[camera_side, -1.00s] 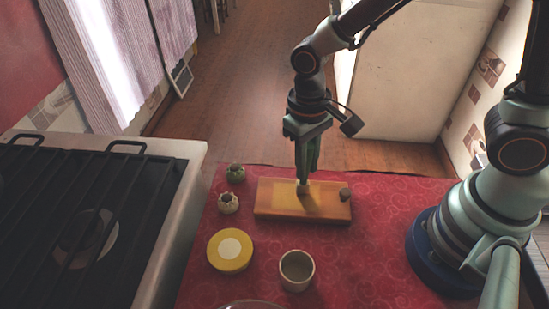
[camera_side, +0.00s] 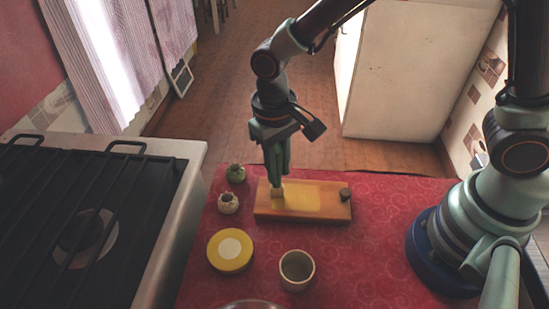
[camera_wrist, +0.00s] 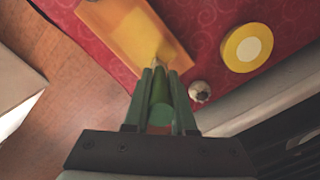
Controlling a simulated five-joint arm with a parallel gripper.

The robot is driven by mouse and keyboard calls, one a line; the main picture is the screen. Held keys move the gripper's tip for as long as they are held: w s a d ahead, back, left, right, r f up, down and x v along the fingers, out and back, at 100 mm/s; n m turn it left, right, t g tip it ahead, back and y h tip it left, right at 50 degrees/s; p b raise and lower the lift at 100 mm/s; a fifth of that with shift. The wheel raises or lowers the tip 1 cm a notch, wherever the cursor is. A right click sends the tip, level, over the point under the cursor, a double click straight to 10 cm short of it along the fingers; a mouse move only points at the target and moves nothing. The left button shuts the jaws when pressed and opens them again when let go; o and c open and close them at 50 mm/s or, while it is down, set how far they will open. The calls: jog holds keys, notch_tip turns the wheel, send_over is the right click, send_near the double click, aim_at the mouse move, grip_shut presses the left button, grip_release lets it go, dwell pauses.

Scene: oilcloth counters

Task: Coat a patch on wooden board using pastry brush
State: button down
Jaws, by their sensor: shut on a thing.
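The wooden board (camera_side: 330,206) lies on the red oilcloth, with a yellow patch (camera_side: 306,196) on its top. The board also shows in the wrist view (camera_wrist: 112,20), with the yellow patch (camera_wrist: 140,38) there too. My gripper (camera_side: 277,178) is over the board's left end, pointing down. In the wrist view my gripper (camera_wrist: 160,95) is shut on the green handle of the pastry brush (camera_wrist: 161,112). The brush's pale tip (camera_side: 277,192) is low at the board's left part; whether it touches is hard to tell. A small dark knob (camera_side: 345,194) sits at the board's right end.
A yellow disc with a pale centre (camera_side: 230,250) and an open cup (camera_side: 297,270) stand in front of the board. A black-grated stove (camera_side: 80,230) borders the cloth. The cloth right of the board is clear.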

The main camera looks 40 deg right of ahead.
jog(key=shift+s+d, duration=3.25)
jog(key=shift+d, duration=0.1)
jog(key=shift+s+a, duration=0.35)
jog(key=shift+s, duration=0.2)
jog(key=shift+w+a, duration=3.65)
jog(key=shift+a, duration=0.15)
jog(key=shift+w+a+r, duration=0.1)
jog(key=shift+w+r, duration=0.05)
jog(key=shift+r, duration=0.05)
notch_tip(320, 180, up, 8)
jog(key=shift+f, duration=0.2)
